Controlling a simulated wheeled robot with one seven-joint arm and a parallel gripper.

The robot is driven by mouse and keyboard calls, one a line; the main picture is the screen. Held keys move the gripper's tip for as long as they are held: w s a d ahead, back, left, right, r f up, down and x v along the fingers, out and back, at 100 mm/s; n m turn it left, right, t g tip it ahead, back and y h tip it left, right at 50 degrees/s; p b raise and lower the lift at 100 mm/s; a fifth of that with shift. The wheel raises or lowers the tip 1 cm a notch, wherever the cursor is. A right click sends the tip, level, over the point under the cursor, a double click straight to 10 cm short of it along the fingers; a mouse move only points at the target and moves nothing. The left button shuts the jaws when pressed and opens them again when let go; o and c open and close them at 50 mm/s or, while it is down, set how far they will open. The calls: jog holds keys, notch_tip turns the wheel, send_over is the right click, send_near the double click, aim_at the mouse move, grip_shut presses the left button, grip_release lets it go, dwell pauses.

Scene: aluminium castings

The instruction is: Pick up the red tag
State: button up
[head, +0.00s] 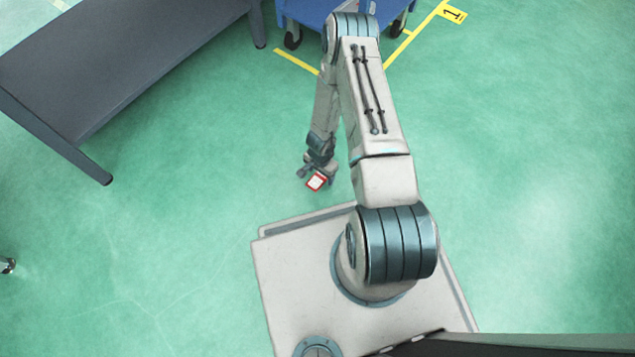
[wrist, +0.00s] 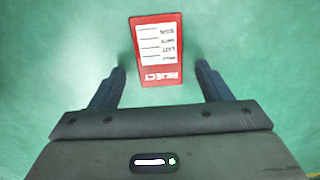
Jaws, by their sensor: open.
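The red tag (head: 316,181) is a small red card with a white panel, lying on the green floor just in front of my base. In the wrist view the red tag (wrist: 157,72) shows printed lines and the word REJECT, upside down. My gripper (head: 312,172) points down at the tag in the head view and hides a little of the floor behind it. In the wrist view my gripper (wrist: 160,78) is open, with one finger on each side of the tag's lower end and a gap on both sides. I cannot tell the exact height of the fingertips above the floor.
A dark grey table (head: 110,60) stands at the upper left, its near leg on the floor. A blue wheeled cart (head: 300,12) stands at the top, beside yellow floor lines (head: 296,61). The green floor around the tag is clear.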

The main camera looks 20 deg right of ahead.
jog(key=shift+f, duration=0.15)
dwell(0.3)
jog(key=c, duration=1.1)
